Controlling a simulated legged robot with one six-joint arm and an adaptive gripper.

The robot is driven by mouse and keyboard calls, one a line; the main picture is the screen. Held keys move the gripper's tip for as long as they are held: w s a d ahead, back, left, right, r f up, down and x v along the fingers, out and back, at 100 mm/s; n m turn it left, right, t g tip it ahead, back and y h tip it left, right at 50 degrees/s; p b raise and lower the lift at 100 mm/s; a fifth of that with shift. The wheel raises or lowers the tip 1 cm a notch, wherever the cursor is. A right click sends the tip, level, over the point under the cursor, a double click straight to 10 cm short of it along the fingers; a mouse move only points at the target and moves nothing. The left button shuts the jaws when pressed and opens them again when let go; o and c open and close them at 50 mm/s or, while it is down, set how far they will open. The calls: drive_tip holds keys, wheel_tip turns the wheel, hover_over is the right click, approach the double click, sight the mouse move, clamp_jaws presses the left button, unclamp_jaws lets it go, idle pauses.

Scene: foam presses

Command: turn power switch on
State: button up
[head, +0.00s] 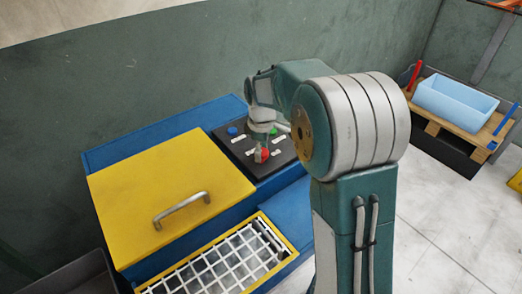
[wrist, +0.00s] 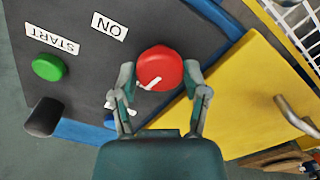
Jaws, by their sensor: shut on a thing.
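The power switch is a round red knob (wrist: 160,66) with a white mark on its face, set in a dark control panel (wrist: 75,70). An ON label (wrist: 109,26) is beside it in the wrist view. My gripper (wrist: 159,76) has a finger on each side of the knob and is shut on it. In the head view, the red knob (head: 262,155) shows below my gripper (head: 262,148) on the black panel (head: 284,156). My fingers and wrist hide part of the panel there.
A green button (wrist: 48,67) and START label (wrist: 52,38) share the panel. A blue button (head: 232,131) shows in the head view. A yellow lid (head: 165,190) with a handle (head: 182,210) and a white grate (head: 232,262) are close by. A light blue bin (head: 455,100) stands right.

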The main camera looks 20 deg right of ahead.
drive_tip(key=m, duration=0.4)
drive_tip(key=shift+f+m, duration=0.15)
drive_tip(key=shift+m, duration=0.15)
drive_tip(key=m, duration=0.3)
drive_tip(key=shift+s+m, duration=0.1)
drive_tip(key=shift+m, duration=0.2)
drive_tip(key=m, duration=0.3)
drive_tip(key=shift+m, duration=0.3)
drive_tip(key=shift+f+m, duration=0.1)
drive_tip(key=shift+m, duration=1.8)
drive_tip(key=o, duration=1.1)
drive_tip(key=shift+o, duration=0.2)
drive_tip(key=shift+r, duration=0.2)
